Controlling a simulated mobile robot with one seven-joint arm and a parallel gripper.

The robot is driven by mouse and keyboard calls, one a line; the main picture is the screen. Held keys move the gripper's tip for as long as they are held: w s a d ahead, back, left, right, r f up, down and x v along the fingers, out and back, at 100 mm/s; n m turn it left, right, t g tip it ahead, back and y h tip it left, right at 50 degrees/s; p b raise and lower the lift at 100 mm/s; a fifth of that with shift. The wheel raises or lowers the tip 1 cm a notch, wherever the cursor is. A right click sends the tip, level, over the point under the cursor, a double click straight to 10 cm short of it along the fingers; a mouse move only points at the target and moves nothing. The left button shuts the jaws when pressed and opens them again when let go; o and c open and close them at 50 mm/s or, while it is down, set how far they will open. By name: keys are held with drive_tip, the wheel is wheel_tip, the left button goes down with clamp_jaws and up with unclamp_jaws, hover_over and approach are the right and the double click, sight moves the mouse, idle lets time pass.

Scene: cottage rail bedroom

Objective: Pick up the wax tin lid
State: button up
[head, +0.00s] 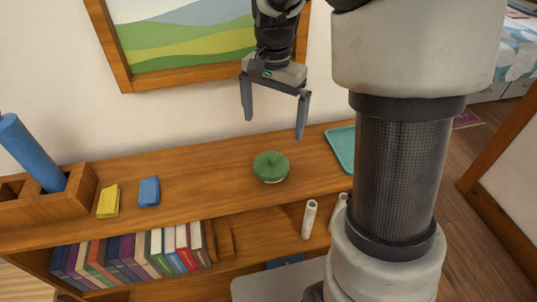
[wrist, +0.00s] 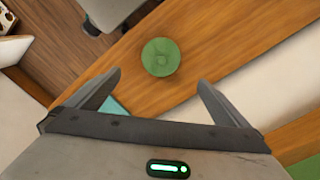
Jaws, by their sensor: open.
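A round green lid (head: 271,165) sits on the wooden shelf top, on a pale base of which only a thin rim shows. It looks like the wax tin lid. In the wrist view the green lid (wrist: 161,57) lies ahead of my fingertips, a little above the middle of the picture. My gripper (head: 273,118) is open and empty, above the shelf top and apart from the lid. Its two fingers also show in the wrist view (wrist: 160,82), spread apart with nothing between them.
On the wooden shelf top (head: 215,185) lie a yellow block (head: 108,201), a blue block (head: 149,191) and a teal tray (head: 342,148). A wooden holder (head: 80,190) with a blue cylinder (head: 30,152) stands at left. A framed picture (head: 180,35) hangs behind.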

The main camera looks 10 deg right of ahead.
hover_over(271, 158)
drive_tip(key=f, duration=0.8)
drive_tip(key=shift+w+d+f, duration=0.1)
drive_tip(key=shift+d+f, duration=0.1)
drive_tip(key=shift+f, duration=0.05)
drive_tip(key=shift+a+f, duration=0.2)
drive_tip(key=shift+f, duration=2.4)
drive_tip(key=c, duration=1)
